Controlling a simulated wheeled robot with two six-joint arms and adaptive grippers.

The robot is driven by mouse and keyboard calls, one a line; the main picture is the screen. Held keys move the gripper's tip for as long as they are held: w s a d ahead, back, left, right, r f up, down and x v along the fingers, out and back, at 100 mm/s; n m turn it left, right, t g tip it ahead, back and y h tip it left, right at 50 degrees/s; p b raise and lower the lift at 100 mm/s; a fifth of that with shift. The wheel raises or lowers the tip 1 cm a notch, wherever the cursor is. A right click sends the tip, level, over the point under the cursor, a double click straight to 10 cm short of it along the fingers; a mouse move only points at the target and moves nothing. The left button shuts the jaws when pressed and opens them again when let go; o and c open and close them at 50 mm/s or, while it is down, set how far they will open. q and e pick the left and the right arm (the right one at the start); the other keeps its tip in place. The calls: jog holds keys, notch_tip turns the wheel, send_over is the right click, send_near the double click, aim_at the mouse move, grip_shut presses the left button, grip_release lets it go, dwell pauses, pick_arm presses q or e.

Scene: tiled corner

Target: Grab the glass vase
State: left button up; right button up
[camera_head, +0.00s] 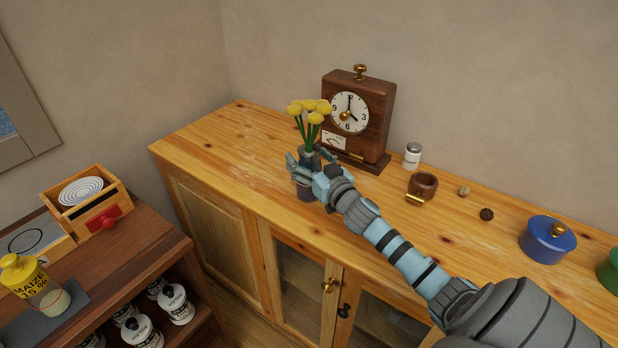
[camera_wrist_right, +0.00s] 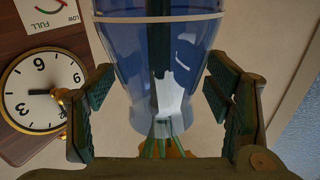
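The glass vase (camera_head: 306,192) is dark bluish in the head view and holds yellow flowers (camera_head: 309,109). It stands near the front edge of the wooden cabinet, partly hidden by my right gripper (camera_head: 307,166). In the right wrist view the blue, see-through vase (camera_wrist_right: 180,62) lies between the two fingers of my right gripper (camera_wrist_right: 160,103), with stems below it in the picture. The fingers are spread wide on either side of it. Their tips look close to the glass; I cannot tell whether they touch it. My left gripper is not in view.
A wooden clock (camera_head: 371,121) stands close behind the vase. The cabinet top left of the vase is clear.

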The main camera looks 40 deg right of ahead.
grip_shut()
